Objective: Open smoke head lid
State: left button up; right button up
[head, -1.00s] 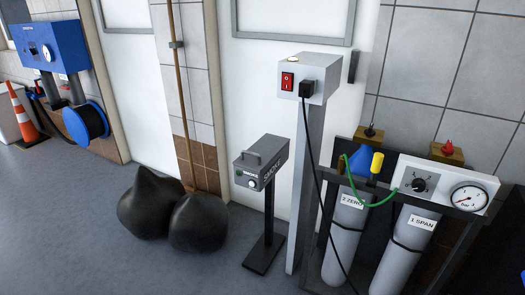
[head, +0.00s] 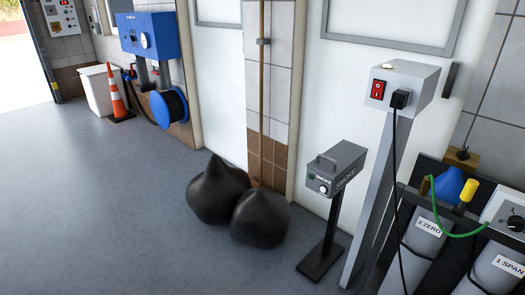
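The smoke head (head: 336,168) is a dark grey box marked SMOKE, on a black post with a flat foot, right of the middle in the head view. Neither of my grippers is in view, and no part of my arms shows.
A grey post with a power box (head: 404,86) and a hanging black cable stands right of the smoke head. Gas cylinders (head: 427,235) stand at far right. Two black bags (head: 261,218) lie left of it. A blue unit (head: 146,35), cone (head: 117,95) and white bin (head: 97,90) are farther back. The left floor is clear.

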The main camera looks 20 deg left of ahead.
aim_at(334, 162)
jog(key=u, duration=1.55)
jog(key=i, duration=3.15)
jog(key=z, duration=2.85)
